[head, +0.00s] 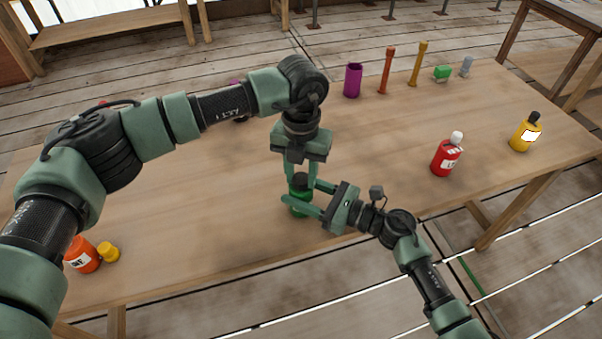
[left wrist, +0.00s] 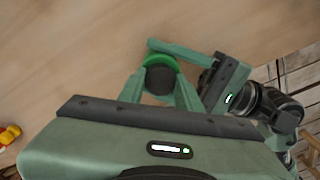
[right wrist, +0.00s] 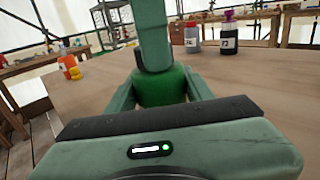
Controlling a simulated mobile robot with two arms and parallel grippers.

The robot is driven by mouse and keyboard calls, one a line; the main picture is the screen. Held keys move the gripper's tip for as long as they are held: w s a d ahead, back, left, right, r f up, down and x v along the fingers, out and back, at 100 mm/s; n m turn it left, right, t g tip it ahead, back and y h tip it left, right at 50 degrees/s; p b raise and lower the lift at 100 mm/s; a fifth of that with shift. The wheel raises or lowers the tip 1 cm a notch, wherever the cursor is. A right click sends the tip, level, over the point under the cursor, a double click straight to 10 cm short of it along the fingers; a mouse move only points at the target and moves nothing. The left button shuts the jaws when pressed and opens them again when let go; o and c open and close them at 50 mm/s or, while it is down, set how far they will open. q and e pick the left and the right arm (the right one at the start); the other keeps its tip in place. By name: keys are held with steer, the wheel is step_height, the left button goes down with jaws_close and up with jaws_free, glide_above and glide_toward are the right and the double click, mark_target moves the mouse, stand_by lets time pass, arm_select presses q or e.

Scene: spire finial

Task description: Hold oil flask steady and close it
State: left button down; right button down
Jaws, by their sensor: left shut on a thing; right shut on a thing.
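The oil flask appears to be the green flask (head: 299,206) standing upright near the table's front edge, with a dark cap (head: 300,179) at its top. My left gripper (head: 301,182) points straight down over it and is shut on the cap, which shows between its fingers in the left wrist view (left wrist: 160,79). My right gripper (head: 303,199) comes in from the front right and is shut around the green body, seen in the right wrist view (right wrist: 161,87). The fingers hide parts of the flask, and I cannot tell how far the cap is screwed down.
On the wooden table (head: 200,205), an orange bottle (head: 82,256) and yellow cap (head: 108,252) are at left. A red bottle (head: 446,157) and yellow bottle (head: 524,134) stand at right. A purple cup (head: 352,81) and several small items stand along the back.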

arm_select(q)
steer(key=m, duration=1.1)
steer(key=shift+m, duration=0.4)
steer(key=m, duration=0.4)
steer(key=shift+m, duration=0.3)
steer(key=c, duration=1)
jaws_free()
steer(key=shift+o, duration=0.2)
steer(key=shift+r, duration=2.25)
steer(key=shift+c, duration=0.5)
